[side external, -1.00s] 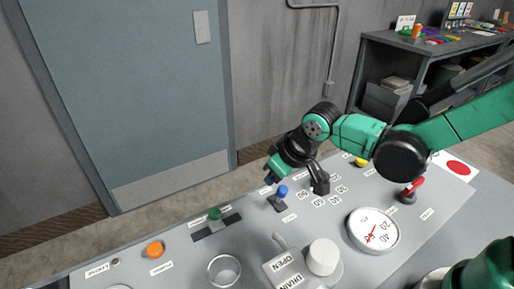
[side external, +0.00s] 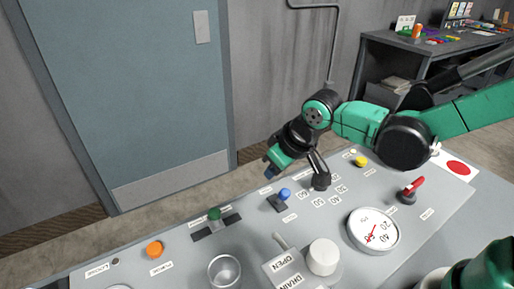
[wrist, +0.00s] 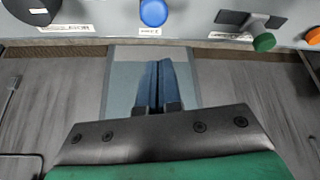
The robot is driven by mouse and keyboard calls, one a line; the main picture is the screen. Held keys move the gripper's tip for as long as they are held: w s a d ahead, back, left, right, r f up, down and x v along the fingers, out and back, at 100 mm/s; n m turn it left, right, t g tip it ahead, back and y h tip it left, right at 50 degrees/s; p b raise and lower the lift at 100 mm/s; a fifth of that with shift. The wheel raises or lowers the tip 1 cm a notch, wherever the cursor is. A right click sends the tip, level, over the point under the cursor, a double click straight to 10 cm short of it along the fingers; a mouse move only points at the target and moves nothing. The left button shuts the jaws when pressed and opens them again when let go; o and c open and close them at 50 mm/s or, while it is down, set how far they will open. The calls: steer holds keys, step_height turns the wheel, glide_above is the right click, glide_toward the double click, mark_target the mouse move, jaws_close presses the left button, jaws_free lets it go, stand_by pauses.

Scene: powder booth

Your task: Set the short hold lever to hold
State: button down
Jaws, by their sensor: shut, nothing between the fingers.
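A short lever with a blue knob (side external: 285,194) stands on a small dark base on the grey panel in the side external view. The blue knob also shows at the top of the wrist view (wrist: 153,12). The label beside it is too small to read, so I cannot confirm its setting. My gripper (side external: 270,173) is shut and empty, just above and left of the blue knob in the side view, apart from it. In the wrist view its blue fingertips (wrist: 158,64) are pressed together, with the knob beyond them.
A green-knobbed lever (side external: 214,214) sits in a dark slot to the left, near an orange knob (side external: 154,249). A black dial knob (side external: 320,182), a red lever (side external: 413,187), a gauge (side external: 372,230) and a white knob (side external: 322,257) also crowd the panel.

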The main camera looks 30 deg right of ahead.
mark_target(283, 194)
steer(key=w+a+r, duration=0.1)
steer(key=w+r, duration=0.1)
steer(key=w, duration=0.2)
steer(key=s+r, duration=0.7)
steer(key=shift+s+d, duration=0.15)
steer(key=shift+d, duration=0.25)
steer(key=s+d+f+m+t+h, duration=0.1)
steer(key=s+d+f+m, duration=0.2)
steer(key=d, duration=0.7)
steer(key=shift+s+f+t, duration=0.25)
steer(key=shift+s+t, duration=0.15)
steer(key=shift+s, duration=0.2)
